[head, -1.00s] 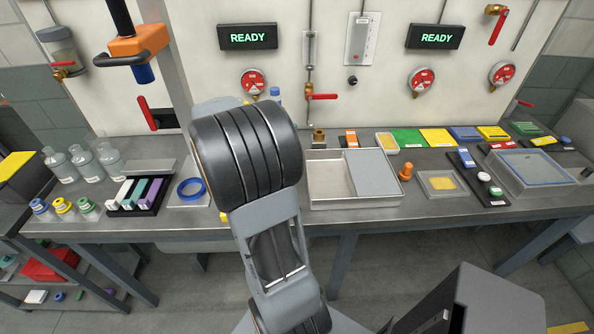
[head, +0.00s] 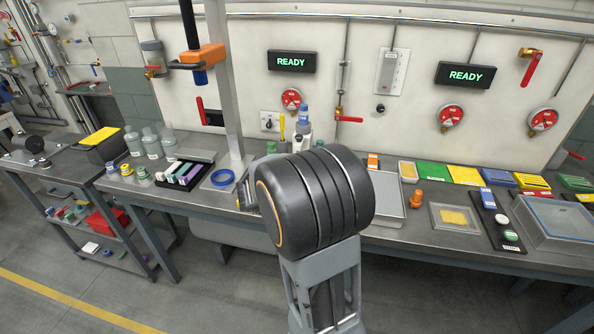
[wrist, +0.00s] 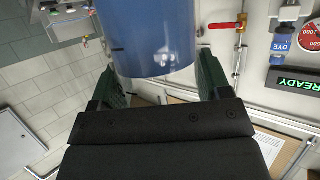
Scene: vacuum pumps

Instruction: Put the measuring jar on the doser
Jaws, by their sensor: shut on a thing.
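The measuring jar (wrist: 155,35), a large blue cylinder with small dark marks, fills the top middle of the wrist view. My gripper (wrist: 160,82) is shut on it, with a green-padded finger at each side. Its top is cut off by the frame. In the head view my arm's thick black joint hides most of the gripper and the jar.
An orange clamp (head: 205,55) on an upright post stands over the bench. A metal tray (head: 391,207) is partly behind my arm. A dye bottle (wrist: 281,42) shows in the wrist view.

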